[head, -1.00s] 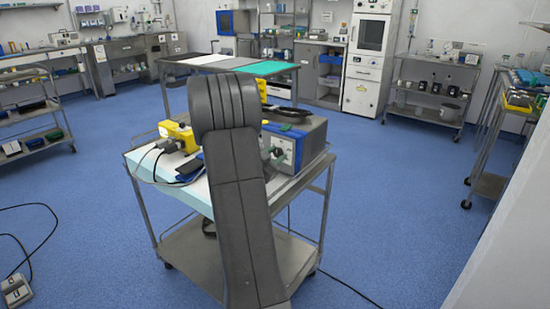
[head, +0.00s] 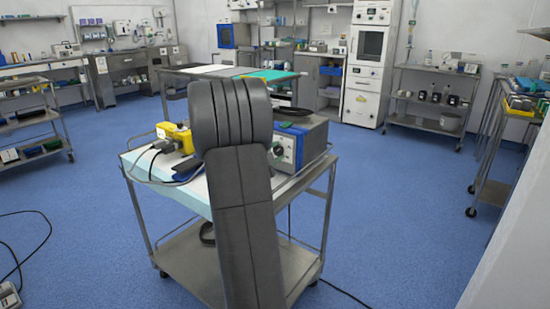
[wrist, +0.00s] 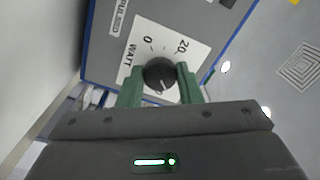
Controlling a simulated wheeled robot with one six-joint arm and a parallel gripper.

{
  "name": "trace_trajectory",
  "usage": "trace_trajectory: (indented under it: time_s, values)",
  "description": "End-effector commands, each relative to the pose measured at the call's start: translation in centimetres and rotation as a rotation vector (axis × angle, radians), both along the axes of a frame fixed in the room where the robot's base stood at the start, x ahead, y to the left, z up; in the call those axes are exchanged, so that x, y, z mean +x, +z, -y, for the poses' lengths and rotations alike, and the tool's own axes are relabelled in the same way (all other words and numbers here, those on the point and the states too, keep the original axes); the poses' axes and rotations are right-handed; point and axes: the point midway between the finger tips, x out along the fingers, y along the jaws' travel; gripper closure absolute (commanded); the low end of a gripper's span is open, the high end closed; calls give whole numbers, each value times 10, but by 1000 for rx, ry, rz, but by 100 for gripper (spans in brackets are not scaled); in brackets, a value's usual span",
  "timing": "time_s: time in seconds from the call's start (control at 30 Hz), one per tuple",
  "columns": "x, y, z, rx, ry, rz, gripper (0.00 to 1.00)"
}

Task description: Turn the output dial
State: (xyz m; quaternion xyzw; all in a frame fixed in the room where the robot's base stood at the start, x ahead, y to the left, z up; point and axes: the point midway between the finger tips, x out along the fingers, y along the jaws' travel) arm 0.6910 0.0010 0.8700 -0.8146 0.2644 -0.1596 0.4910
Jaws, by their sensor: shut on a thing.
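The output dial (wrist: 160,73) is a round black knob on a white scale plate marked WATT, 0 and 20, in the wrist view. A pale pointer line shows toward its lower edge. My gripper (wrist: 160,80) has one green finger on each side of the knob and is shut on it. The dial belongs to a blue-edged grey unit (wrist: 105,62), whose front panel also shows in the head view (head: 300,146).
The unit stands on a steel trolley (head: 290,188). A yellow device (head: 173,135) with cables sits to its left, and a black round item (head: 292,111) lies on top of the unit. A table (head: 195,78) stands behind.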

Motion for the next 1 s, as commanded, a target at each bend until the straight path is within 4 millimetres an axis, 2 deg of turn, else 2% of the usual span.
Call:
trace_trajectory:
  time_s: [0.57,0.6,0.7,1.0]
  values:
    - [0,-1,0,30,0,19,91]
    - [0,-1,0,30,0,19,62]
    - [0,-1,0,30,0,19,46]
    - [-1,0,-1,29,0,19,46]
